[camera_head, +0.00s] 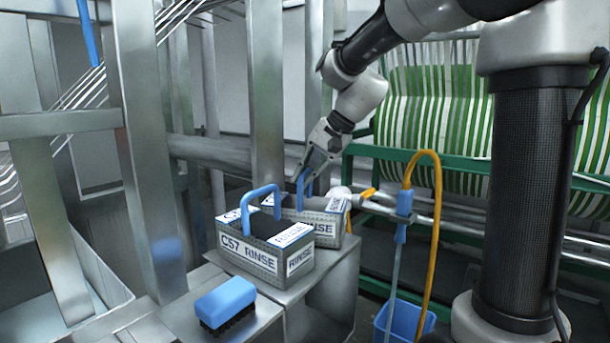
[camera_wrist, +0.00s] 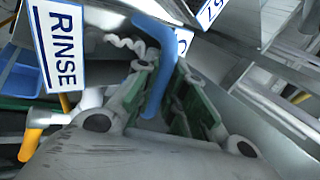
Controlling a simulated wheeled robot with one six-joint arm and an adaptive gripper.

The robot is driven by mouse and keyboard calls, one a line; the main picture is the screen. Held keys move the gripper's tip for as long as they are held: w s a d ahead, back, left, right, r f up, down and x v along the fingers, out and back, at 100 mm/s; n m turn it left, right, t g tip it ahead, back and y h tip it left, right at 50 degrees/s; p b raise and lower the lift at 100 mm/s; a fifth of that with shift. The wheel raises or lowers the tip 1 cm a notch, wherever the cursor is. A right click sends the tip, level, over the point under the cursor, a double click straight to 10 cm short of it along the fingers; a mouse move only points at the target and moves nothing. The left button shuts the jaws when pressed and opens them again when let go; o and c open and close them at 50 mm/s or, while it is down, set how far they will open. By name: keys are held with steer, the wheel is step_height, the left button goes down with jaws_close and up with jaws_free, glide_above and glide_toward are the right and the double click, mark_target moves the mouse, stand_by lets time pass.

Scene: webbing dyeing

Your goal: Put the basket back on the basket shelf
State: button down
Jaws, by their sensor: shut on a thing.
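Two grey metal baskets with blue handles and white RINSE labels stand on a metal shelf (camera_head: 290,297). The front basket (camera_head: 262,258) reads C57 RINSE, and its handle stands up free. The rear basket (camera_head: 328,226) is partly hidden behind it. My gripper (camera_head: 308,178) is at the rear basket's blue handle (camera_head: 302,190). In the wrist view my gripper (camera_wrist: 165,105) has its green-padded fingers shut around the blue handle (camera_wrist: 158,65). A RINSE label (camera_wrist: 62,45) shows at the upper left there. The rear basket looks seated on or just above the shelf; I cannot tell which.
A blue brush (camera_head: 225,302) lies on the shelf's front left. A blue bucket (camera_head: 405,318) and a yellow hose (camera_head: 436,220) are to the right. Metal posts (camera_head: 150,150) stand at the left. Green-striped webbing (camera_head: 430,100) hangs behind.

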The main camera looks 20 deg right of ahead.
steer(key=c, duration=1.5)
jaws_free()
steer(key=shift+f, duration=0.1)
steer(key=v, duration=1.2)
steer(key=s+d+f+n+h, duration=0.2)
steer(key=s+f, duration=0.5)
steer(key=s, duration=0.4)
steer(key=s+d+f+n+t+h, duration=0.1)
steer(key=s+d+f+n+h, duration=0.2)
steer(key=s+d+f, duration=0.4)
steer(key=s+f+n, duration=0.1)
steer(key=s, duration=0.4)
steer(key=shift+h, duration=0.3)
steer(key=shift+d, duration=0.1)
